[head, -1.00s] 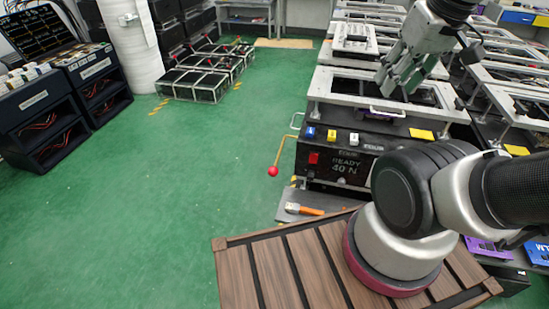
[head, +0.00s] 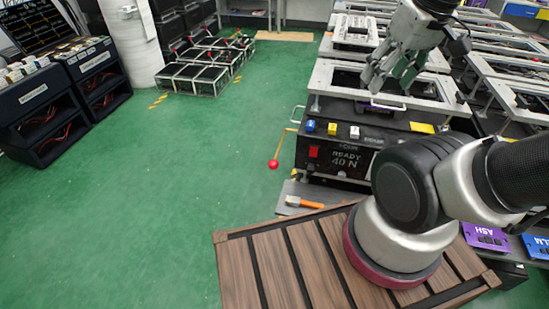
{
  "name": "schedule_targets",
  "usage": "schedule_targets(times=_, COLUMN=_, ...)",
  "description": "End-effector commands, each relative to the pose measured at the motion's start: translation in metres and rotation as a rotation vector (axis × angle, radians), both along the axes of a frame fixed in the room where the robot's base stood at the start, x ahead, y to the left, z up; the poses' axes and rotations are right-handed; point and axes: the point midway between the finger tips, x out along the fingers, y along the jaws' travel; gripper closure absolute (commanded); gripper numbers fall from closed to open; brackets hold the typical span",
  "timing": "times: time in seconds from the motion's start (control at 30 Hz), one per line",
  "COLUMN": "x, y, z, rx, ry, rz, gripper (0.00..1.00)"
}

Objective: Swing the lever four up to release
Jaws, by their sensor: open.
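A lever with a red ball knob (head: 273,164) and a thin yellow rod (head: 282,143) hangs at the left side of the nearest dark fixture box. Its knob points down over the green floor. I cannot read which lever bears the number four. My gripper (head: 386,86) is open and empty, above the fixture's frame, up and to the right of the red knob. It is well apart from the lever.
Other frame fixtures fill the right side. An orange-handled tool (head: 304,202) lies on a grey plate below the panel. Blue, yellow and white blocks (head: 332,129) line the panel's top. A slatted wooden platform (head: 240,280) is in front.

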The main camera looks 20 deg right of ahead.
Motion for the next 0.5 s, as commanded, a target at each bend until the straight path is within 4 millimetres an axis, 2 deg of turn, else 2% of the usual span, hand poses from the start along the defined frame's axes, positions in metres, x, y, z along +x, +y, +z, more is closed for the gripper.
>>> schedule_targets(times=0.27, x=0.033, y=0.047, z=-0.072, rx=-0.093, ry=0.361, rz=0.223, gripper=0.43)
schedule_targets(times=0.5, x=0.061, y=0.073, z=-0.136, rx=-0.320, ry=0.649, rz=0.456, gripper=0.43)
